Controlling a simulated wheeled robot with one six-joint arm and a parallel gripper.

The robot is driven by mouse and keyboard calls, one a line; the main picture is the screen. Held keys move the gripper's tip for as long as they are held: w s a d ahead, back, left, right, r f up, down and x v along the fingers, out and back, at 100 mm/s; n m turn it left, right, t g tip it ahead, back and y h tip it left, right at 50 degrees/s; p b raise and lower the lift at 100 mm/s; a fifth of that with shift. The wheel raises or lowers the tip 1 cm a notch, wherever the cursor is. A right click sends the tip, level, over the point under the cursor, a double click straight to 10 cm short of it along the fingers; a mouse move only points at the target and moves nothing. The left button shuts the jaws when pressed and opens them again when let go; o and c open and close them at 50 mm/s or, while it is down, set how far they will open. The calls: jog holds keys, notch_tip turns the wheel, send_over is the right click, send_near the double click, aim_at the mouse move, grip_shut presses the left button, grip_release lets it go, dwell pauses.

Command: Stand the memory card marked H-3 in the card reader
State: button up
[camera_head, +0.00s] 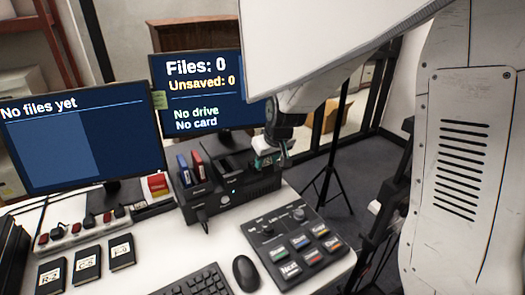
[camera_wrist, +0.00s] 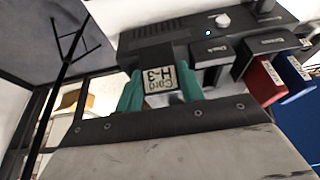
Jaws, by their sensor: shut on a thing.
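The memory card marked H-3 (camera_wrist: 159,80) is between the teal fingers of my gripper (camera_wrist: 160,92) in the wrist view, its label upside down there. My gripper (camera_head: 268,161) shows in the head view at the right end of the black reader unit (camera_head: 235,199). In the wrist view the unit (camera_wrist: 160,38) lies just beyond the card. The card's far end is hard to make out, so I cannot tell whether it touches a slot. Blue (camera_wrist: 294,92) and red (camera_wrist: 263,82) pieces stand in the unit's bays. The right monitor (camera_head: 203,90) reads "No drive, No card".
Three dark labelled cards (camera_head: 87,264) lie at the desk's left front. A power strip (camera_head: 75,235) lies behind them. A control panel (camera_head: 295,248), a mouse (camera_head: 246,272) and a keyboard (camera_head: 196,284) are in front of the unit. A left monitor (camera_head: 75,140) reads "No files yet".

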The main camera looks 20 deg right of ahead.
jog(key=s, duration=0.5)
jog(key=w+r+t, duration=0.1)
jog(key=w+r, duration=0.2)
jog(key=w, duration=0.4)
jog(key=w+d+r+t, duration=0.1)
jog(key=w+r+t, duration=0.1)
jog(key=w, duration=0.5)
jog(key=shift+d+r+y, duration=0.25)
jog(key=shift+r+y, duration=0.15)
jog(key=shift+r, duration=0.3)
jog(key=shift+f, duration=4.4)
jog(key=shift+f, duration=0.95)
jog(key=o, duration=1.1)
